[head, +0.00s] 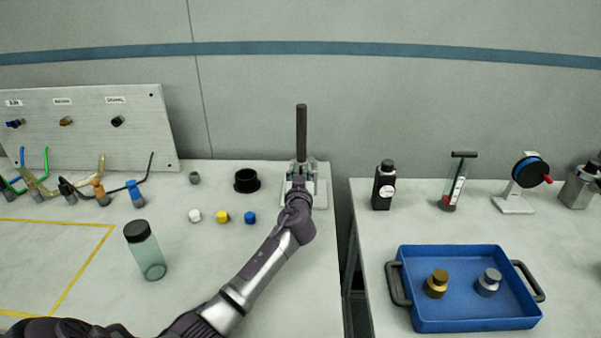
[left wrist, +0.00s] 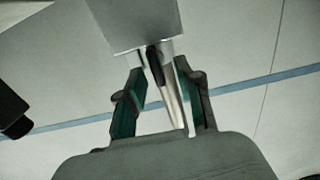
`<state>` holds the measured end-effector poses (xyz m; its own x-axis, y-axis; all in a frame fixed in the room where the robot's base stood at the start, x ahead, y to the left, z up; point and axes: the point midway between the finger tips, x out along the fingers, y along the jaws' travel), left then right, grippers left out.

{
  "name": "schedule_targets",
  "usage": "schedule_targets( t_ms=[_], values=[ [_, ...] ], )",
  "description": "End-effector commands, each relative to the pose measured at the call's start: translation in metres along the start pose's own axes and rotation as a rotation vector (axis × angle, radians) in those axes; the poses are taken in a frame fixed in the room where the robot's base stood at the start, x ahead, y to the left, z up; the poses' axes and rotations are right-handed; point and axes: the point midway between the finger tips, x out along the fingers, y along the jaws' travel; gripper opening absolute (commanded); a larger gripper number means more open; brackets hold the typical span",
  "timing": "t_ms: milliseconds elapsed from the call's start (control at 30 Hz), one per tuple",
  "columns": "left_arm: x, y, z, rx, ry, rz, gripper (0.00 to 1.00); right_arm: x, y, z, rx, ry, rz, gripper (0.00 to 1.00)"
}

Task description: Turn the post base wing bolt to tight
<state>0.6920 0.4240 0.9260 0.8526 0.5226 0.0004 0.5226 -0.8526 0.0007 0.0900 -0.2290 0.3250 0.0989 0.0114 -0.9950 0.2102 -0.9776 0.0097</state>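A dark upright post (head: 301,130) stands in a light post base (head: 320,192) at the back right of the left bench. My left gripper (head: 302,166) is at the post base, and its wrist hides most of the base's front and the wing bolt in the head view. In the left wrist view my left gripper (left wrist: 160,68) has its two green-padded fingers apart. A dark slim part (left wrist: 155,65) and a pale bar lie between them, below a grey block (left wrist: 135,20). I cannot tell for sure which is the wing bolt. No clear grip shows. My right gripper is not in view.
A black ring (head: 246,181) and small white, yellow and blue caps lie left of the base. A green bottle (head: 147,252) stands nearer. A gap separates the right bench, with a blue tray (head: 470,318) and a black bottle (head: 384,187). The wall is behind.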

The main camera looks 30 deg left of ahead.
Motion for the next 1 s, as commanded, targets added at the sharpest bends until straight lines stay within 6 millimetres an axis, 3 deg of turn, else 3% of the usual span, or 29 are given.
schedule_targets(
  t_ms=[67,200,300,667,1000],
  values=[
    [-0.0001,-0.0001,0.0,0.0,0.0,0.0,0.35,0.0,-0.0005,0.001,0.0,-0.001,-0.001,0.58],
    [-0.0002,-0.0001,0.0,0.0,0.0,0.0,0.12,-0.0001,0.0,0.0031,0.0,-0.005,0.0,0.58],
    [-0.0003,-0.0002,0.0,0.0,0.0,-0.001,0.0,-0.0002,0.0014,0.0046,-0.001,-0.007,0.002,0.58],
    [-0.0004,0.0001,0.0004,0.026,-0.001,-0.001,0.0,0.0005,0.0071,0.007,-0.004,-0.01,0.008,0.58],
    [-0.0005,0.003,0.0012,0.225,-0.001,0.0,0.0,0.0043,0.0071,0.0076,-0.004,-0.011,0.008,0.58]
  ],
)
